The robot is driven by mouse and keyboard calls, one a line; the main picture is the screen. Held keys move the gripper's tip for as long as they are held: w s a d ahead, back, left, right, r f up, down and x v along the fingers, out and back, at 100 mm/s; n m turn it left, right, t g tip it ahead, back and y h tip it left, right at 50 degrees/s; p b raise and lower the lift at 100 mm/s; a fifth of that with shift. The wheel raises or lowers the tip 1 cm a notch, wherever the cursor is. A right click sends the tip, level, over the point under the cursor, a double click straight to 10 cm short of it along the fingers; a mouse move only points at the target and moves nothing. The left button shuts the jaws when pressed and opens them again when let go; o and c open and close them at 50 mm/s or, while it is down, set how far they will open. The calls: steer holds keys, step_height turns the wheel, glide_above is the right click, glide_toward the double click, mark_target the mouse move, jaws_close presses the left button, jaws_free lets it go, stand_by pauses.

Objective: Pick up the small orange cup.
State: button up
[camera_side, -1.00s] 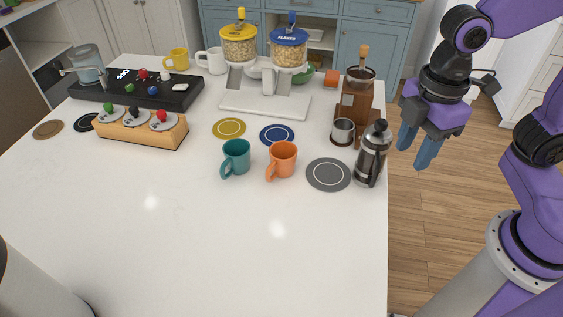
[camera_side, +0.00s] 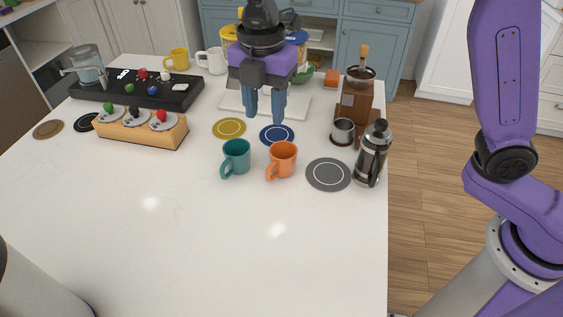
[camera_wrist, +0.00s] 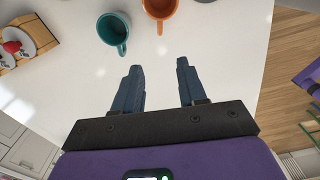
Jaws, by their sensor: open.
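The small orange cup (camera_side: 283,160) stands upright on the white counter, its handle toward the lower left in the side view. It also shows at the top edge of the wrist view (camera_wrist: 161,8), partly cut off. A teal cup (camera_side: 236,158) stands just left of it, and it shows in the wrist view (camera_wrist: 113,30) too. My gripper (camera_side: 264,118) is open and empty. In the side view its blue fingers point down, above and behind the two cups. In the wrist view the fingers (camera_wrist: 158,72) are spread apart, with bare counter between them.
A grey coaster (camera_side: 328,175) and a French press (camera_side: 373,154) are right of the orange cup. Blue (camera_side: 277,135) and yellow (camera_side: 229,128) coasters lie behind the cups. A cereal dispenser stands behind my gripper. The front counter is clear.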

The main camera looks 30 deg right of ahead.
mark_target(268, 169)
step_height(268, 169, down, 17)
steer(key=shift+f, duration=0.1)
jaws_close()
stand_by(0.7)
